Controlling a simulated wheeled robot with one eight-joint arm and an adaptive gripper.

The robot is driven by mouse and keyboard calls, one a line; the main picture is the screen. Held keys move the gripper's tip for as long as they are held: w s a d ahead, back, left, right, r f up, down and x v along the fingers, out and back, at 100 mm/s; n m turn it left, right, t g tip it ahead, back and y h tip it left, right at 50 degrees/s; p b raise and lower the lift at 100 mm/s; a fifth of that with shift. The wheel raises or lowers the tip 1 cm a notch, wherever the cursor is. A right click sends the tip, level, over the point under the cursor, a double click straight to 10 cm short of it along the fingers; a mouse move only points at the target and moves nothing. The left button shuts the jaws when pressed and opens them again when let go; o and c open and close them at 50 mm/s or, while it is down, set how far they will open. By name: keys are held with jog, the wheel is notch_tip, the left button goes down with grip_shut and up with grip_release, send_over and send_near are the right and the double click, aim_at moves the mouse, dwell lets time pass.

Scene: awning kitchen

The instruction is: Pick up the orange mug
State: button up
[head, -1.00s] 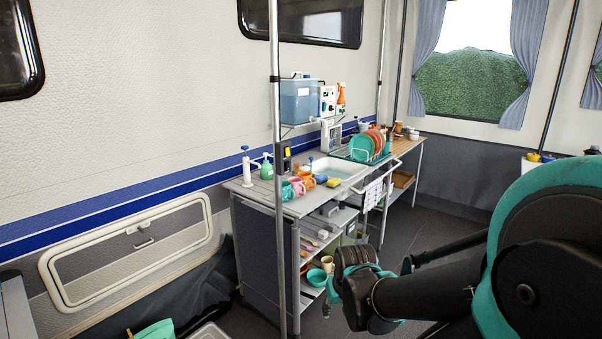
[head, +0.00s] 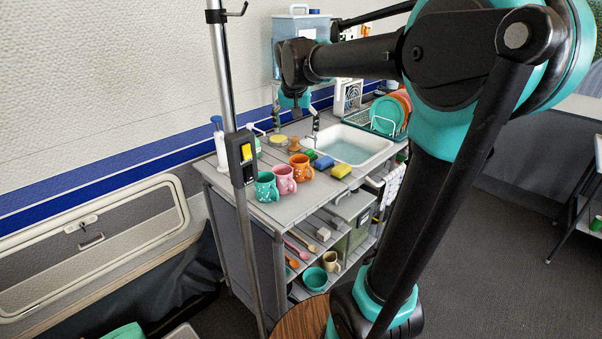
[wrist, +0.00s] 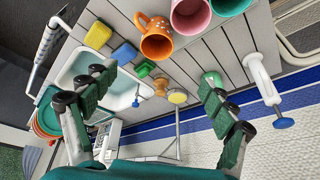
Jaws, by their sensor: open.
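The orange mug (head: 301,166) stands on the grey counter, at the right end of a row with a pink mug (head: 284,180) and a teal mug (head: 265,187). In the wrist view the orange mug (wrist: 155,40) shows at the top middle, its handle to the upper left and its mouth facing the camera. My gripper (wrist: 152,85) is open and empty, its two green-padded fingers spread wide over the counter. The mug lies above the fingertips in the wrist view, not between them. In the head view my gripper (head: 296,108) hangs above the back of the counter.
A metal pole (head: 226,90) rises in front of the counter. Right of the mugs are a yellow sponge (head: 341,171), a blue sponge (head: 322,163) and the sink (head: 355,148). A white pump bottle (wrist: 262,78) stands at the back. A dish rack (head: 380,118) holds plates.

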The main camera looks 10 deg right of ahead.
send_near(299, 160)
jog(key=s+f, duration=0.1)
jog(key=f, duration=0.1)
jog(key=shift+s+x, duration=0.15)
jog(key=shift+x, duration=1.3)
jog(key=shift+s+x, duration=0.15)
jog(key=shift+x, duration=1.3)
jog(key=shift+f, duration=0.1)
jog(key=shift+c, duration=0.5)
jog(key=c, duration=1.1)
jog(key=shift+c, duration=0.2)
